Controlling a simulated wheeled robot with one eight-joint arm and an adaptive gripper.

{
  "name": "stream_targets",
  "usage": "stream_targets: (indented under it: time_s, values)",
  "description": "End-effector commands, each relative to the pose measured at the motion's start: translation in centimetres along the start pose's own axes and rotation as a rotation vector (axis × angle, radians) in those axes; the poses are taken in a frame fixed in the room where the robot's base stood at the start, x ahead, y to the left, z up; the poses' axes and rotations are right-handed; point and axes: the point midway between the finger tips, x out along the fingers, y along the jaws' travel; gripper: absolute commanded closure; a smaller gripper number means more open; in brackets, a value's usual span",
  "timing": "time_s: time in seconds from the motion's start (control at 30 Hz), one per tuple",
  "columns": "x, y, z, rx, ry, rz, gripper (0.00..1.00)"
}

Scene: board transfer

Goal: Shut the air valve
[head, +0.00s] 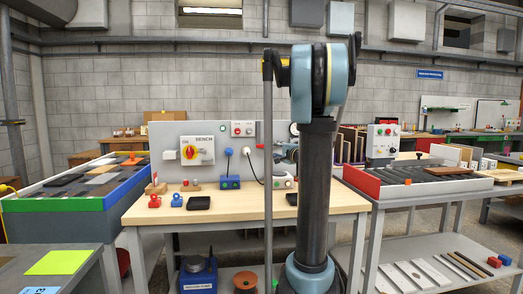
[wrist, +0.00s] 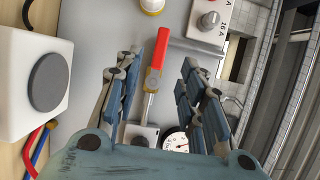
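The air valve's red lever (wrist: 154,70) runs lengthwise in the wrist view, with a bare metal shank below it. The shank ends near a grey block at the bottom. A round pressure gauge (wrist: 176,141) is beside that block. My gripper (wrist: 160,75) is open, with one finger on each side of the lever. I see no clear contact, and the depth between fingers and lever is hard to judge. My arm hides most of the gripper there.
A white box with a dark round face (wrist: 40,83) is at the left of the wrist view. A grey bar (wrist: 197,47) is near the right finger.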

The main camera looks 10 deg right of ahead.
Motion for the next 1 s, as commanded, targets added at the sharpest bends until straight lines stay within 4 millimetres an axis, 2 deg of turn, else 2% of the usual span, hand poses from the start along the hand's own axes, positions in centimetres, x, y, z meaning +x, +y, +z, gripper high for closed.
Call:
stream_targets:
  time_s: [0.3,0.6,0.8,1.0]
  values:
    - [5.8,0.0,0.2,-0.001,-0.004,0.0,0.63]
    - [10.4,0.0,0.1,-0.001,-0.002,0.001,0.63]
    - [11.9,0.0,0.1,-0.001,-0.002,0.001,0.63]
    - [12.2,0.0,0.1,-0.001,0.0,0.001,0.63]
